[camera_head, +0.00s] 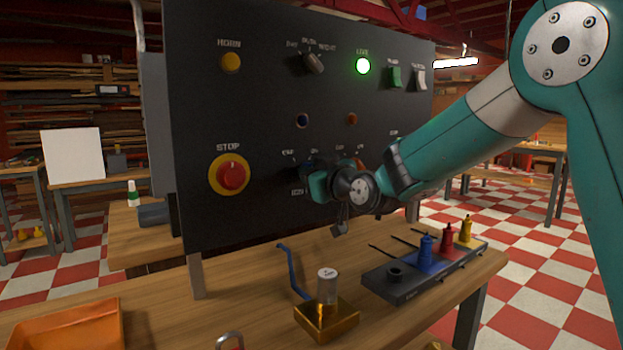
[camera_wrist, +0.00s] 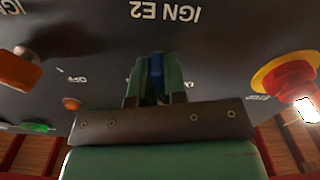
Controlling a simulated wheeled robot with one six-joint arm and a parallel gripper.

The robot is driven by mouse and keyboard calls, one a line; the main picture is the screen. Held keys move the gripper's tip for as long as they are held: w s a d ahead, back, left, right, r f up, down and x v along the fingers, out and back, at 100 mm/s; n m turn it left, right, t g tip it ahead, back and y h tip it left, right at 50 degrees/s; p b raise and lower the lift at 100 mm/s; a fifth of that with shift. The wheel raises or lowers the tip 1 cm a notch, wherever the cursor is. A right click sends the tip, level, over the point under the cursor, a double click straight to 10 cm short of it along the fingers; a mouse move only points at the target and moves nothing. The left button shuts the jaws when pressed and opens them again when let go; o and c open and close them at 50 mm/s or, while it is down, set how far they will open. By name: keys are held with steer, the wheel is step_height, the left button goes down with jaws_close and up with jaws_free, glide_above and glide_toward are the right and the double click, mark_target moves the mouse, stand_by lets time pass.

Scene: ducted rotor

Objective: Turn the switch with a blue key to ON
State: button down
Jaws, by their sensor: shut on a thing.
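A dark upright control panel (camera_head: 260,110) stands on the bench and carries the key switches. My gripper (camera_head: 308,180) is at the panel's lower middle, right of the STOP button. In the wrist view its two green fingers (camera_wrist: 156,80) are shut on the blue key (camera_wrist: 157,68), of which only a narrow strip shows between them. The label IGN E2 (camera_wrist: 166,12) is beside the key. The switch body is hidden by the fingers and I cannot tell its position. An orange key (camera_wrist: 18,70) is on the neighbouring switch.
The red STOP button (camera_head: 233,177) is close to my gripper's left. Above are a lit green lamp (camera_head: 363,66), a rotary selector (camera_head: 313,62) and a green rocker (camera_head: 395,77).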

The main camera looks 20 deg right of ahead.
steer(key=m, duration=0.5)
steer(key=shift+m+b, duration=0.3)
steer(key=shift+b, duration=0.05)
steer(key=m, duration=0.5)
steer(key=shift+m, duration=0.3)
steer(key=c, duration=1.2)
jaws_free()
steer(key=shift+o, duration=0.2)
steer(key=b+v, duration=0.2)
steer(key=v, duration=1.5)
steer(key=shift+s, duration=0.25)
